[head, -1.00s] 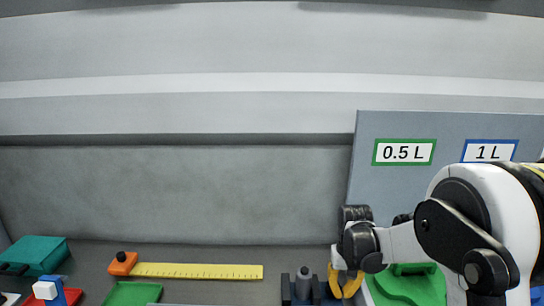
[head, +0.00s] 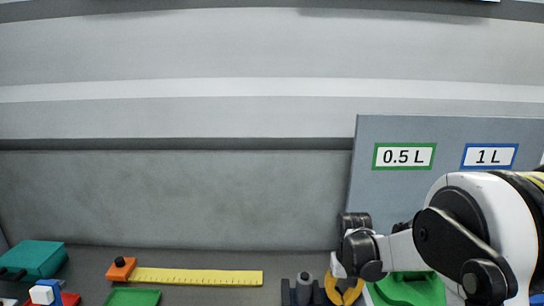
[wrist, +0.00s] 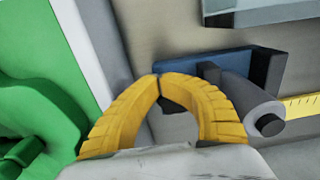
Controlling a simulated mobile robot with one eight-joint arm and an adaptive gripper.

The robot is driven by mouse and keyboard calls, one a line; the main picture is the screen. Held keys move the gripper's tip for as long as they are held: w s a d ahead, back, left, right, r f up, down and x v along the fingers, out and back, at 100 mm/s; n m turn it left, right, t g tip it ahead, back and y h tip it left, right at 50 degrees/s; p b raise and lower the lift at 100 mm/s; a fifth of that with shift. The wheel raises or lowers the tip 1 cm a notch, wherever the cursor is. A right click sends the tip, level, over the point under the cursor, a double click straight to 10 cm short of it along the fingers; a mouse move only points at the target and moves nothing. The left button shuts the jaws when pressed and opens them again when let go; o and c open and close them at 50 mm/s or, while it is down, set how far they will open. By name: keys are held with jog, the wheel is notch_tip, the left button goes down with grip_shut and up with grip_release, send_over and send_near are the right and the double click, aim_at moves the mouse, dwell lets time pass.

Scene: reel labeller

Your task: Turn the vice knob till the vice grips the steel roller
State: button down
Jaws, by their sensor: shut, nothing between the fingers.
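The vice (head: 287,292) stands at the bottom edge of the head view. In the wrist view its blue body (wrist: 232,60) and dark jaws show. The steel roller (head: 304,286) stands upright between the jaws; in the wrist view the grey roller (wrist: 243,100) has a dark end pin. I cannot tell whether the jaws touch it. My gripper (wrist: 158,76) is shut, its yellow fingertips meeting beside the vice, on the side away from the ruler. A dark piece (wrist: 172,105), perhaps the knob, shows between the curved fingers, partly hidden. The yellow fingers (head: 345,290) also show in the head view.
A green container (head: 408,288) stands right of my gripper, below a grey panel with 0.5 L and 1 L labels. A yellow ruler (head: 200,276) with an orange end lies left of the vice. A green tray (head: 132,297) and teal box (head: 35,259) are farther left.

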jog(key=shift+s+a+f, duration=0.1)
jog(key=shift+a, duration=0.75)
jog(key=shift+a+b, duration=0.2)
jog(key=shift+b, duration=0.1)
jog(key=shift+a, duration=0.5)
jog(key=shift+w, duration=0.2)
jog(key=shift+s, duration=0.1)
